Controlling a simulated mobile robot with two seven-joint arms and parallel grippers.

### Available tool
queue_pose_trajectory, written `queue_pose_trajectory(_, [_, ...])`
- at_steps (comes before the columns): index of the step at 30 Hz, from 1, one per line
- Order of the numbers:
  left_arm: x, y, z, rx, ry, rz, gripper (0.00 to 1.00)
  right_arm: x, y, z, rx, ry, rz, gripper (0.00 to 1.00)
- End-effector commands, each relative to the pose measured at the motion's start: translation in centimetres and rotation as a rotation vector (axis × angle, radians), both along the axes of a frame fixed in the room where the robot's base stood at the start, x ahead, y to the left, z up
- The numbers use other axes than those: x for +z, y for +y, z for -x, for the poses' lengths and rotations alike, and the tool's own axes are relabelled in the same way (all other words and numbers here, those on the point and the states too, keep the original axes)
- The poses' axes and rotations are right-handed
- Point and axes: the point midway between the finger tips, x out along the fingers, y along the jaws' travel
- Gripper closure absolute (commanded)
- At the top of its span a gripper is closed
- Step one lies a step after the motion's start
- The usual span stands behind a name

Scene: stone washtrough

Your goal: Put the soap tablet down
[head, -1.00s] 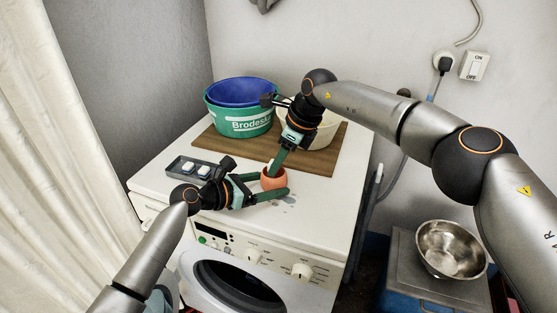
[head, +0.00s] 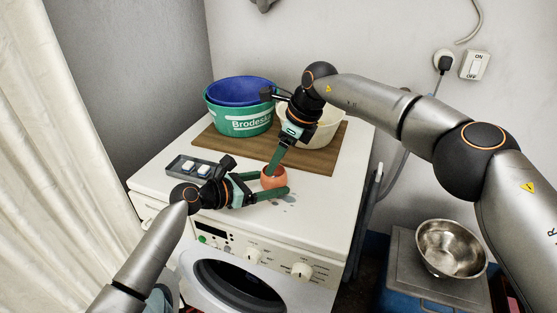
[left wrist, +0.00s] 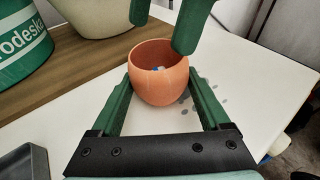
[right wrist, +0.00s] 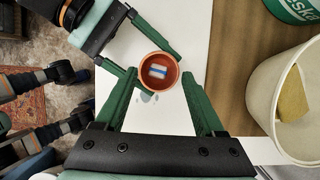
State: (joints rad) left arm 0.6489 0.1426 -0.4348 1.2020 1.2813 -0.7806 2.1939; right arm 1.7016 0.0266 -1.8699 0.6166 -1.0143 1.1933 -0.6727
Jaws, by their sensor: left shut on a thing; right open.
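The soap tablet (right wrist: 157,71), white with a blue and a red band, lies inside the orange cup (right wrist: 173,66) in the right wrist view. My left gripper (left wrist: 157,88) is shut on the cup, a finger on each side, over the white machine top. In the head view the cup (head: 268,184) is partly hidden by my fingers. My right gripper (right wrist: 160,76) is open and empty, its fingertips just above the cup's mouth. Its two parted fingers also show in the left wrist view, above the cup's rim.
Behind, a wooden board (head: 320,165) carries a green tub (head: 225,122) with a blue bowl (head: 243,90), and a cream bucket (head: 325,128). A steel bowl (head: 450,250) sits lower right.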

Motion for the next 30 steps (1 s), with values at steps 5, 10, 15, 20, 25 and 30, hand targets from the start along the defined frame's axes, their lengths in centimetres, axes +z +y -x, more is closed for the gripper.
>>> queue_pose_trajectory(5, [0.0,0.0,0.0,0.0,0.001,-0.001,0.52,2.9,0.1,-0.1,0.0,-0.003,-0.001,0.29])
queue_pose_trajectory(10, [0.0,0.0,0.0,0.0,0.001,-0.001,0.52,5.2,0.0,0.0,-0.001,-0.002,0.0,0.29])
queue_pose_trajectory(15, [0.0,0.0,0.0,0.0,0.001,-0.001,0.52,5.9,0.0,0.0,0.0,0.0,0.001,0.29])
queue_pose_trajectory(20, [0.0,0.0,0.0,0.0,0.001,-0.001,0.52,5.9,0.0,0.0,0.0,0.0,0.001,0.29])
queue_pose_trajectory(25, [0.0,0.0,0.0,0.0,0.001,-0.001,0.12,5.9,0.0,0.0,0.0,0.0,0.001,0.29])
queue_pose_trajectory(30, [0.0,0.0,0.0,0.0,0.0,0.0,0.0,5.9,0.0,0.0,0.0,0.0,0.0,0.29])
